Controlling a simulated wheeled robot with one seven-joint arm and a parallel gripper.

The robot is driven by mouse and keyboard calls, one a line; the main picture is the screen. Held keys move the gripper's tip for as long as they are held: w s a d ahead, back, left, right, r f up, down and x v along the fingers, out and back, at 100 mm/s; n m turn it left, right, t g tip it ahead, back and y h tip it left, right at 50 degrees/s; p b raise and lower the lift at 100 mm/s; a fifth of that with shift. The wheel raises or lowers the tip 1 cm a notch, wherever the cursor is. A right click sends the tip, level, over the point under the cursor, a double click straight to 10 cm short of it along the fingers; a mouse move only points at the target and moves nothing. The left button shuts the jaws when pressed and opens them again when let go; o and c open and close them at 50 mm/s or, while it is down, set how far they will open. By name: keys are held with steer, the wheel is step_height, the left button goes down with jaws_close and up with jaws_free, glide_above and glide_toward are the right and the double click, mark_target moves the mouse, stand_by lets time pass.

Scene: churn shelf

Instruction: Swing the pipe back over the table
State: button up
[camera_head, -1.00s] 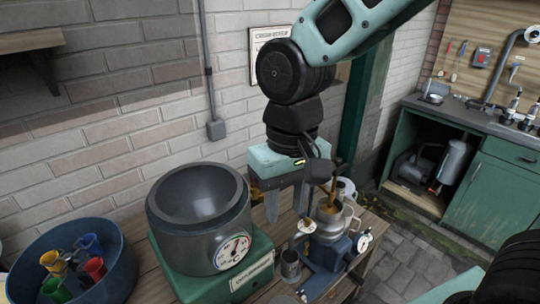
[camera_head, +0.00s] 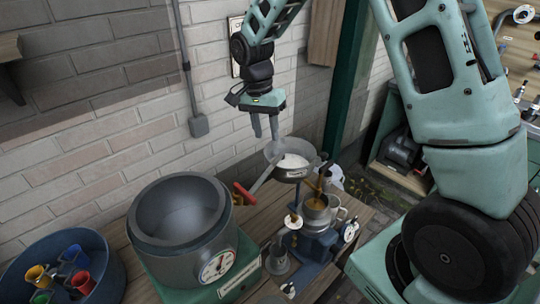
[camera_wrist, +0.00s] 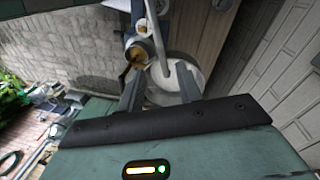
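My gripper (camera_head: 265,138) points down beside the brick wall, above and slightly left of a round grey pan (camera_head: 291,170) holding something white. Its two fingers are apart, with nothing between the tips in the head view. A grey bar (camera_head: 264,172), seemingly the pipe, slants from the pan's left rim to a red grip (camera_head: 243,193). In the wrist view, a grey pipe (camera_wrist: 158,40) runs down between the fingers as seen from the camera, over the white-filled pan (camera_wrist: 187,72). I cannot tell its depth from the fingers. The wooden table (camera_head: 262,222) lies below.
A large metal bowl with a dial (camera_head: 180,222) stands left on the table. A blue tub (camera_head: 105,292) of coloured cups is farther left. A metal cup and blue machine (camera_head: 316,238) stand close in front of the pan. A green post (camera_head: 346,75) is behind.

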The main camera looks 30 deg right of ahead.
mark_target(272, 165)
steer(key=f, duration=0.3)
steer(key=s+f+p, duration=0.1)
steer(key=f, duration=0.2)
steer(key=f+p, duration=0.1)
steer(key=f, duration=0.2)
steer(key=shift+s+d+f, duration=0.15)
steer(key=shift+d+f, duration=0.15)
steer(key=shift+d, duration=0.1)
jaws_close()
